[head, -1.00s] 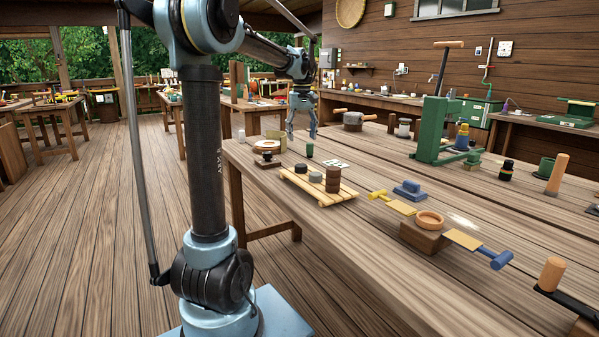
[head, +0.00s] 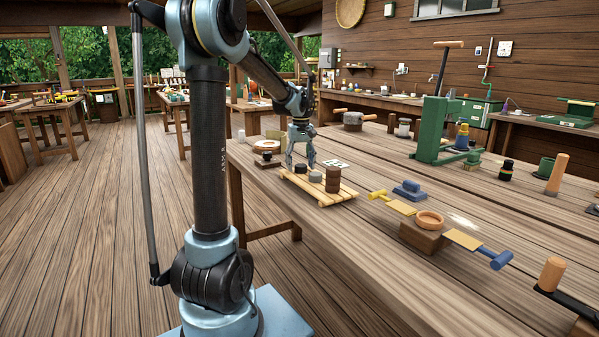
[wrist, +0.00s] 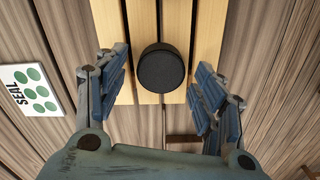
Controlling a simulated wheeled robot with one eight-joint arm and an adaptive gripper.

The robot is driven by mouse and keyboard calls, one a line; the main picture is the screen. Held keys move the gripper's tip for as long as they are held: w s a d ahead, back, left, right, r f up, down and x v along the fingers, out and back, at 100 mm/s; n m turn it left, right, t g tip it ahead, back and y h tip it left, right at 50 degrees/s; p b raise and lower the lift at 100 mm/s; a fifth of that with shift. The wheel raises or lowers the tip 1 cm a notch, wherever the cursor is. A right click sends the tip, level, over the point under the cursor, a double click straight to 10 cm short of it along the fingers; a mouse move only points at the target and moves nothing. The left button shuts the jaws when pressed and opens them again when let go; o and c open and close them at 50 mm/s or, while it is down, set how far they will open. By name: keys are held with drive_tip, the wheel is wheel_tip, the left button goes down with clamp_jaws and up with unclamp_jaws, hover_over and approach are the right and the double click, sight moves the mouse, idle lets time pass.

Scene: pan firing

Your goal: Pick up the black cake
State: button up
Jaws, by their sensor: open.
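The black cake (wrist: 161,68) is a small round dark disc on a slatted light-wood rack, seen from above in the wrist view. In the head view the black cake (head: 301,168) sits at the back of the rack (head: 323,198), partly hidden by my gripper. My gripper (wrist: 160,92) is open, with its blue-grey fingers apart on the left and right of the cake and not touching it. In the head view my gripper (head: 301,163) points down over the back of the rack. Its exact height above the cake is hard to tell.
A grey cake (head: 315,176) and a brown stack (head: 333,180) stand on the same rack. A white card with green dots, marked SEAL (wrist: 30,89), lies beside it. A dark block with a knob (head: 267,159) is to the left. A green press (head: 437,130) stands farther right.

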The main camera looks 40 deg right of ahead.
drive_tip(key=shift+f, duration=0.2)
drive_tip(key=c, duration=1.2)
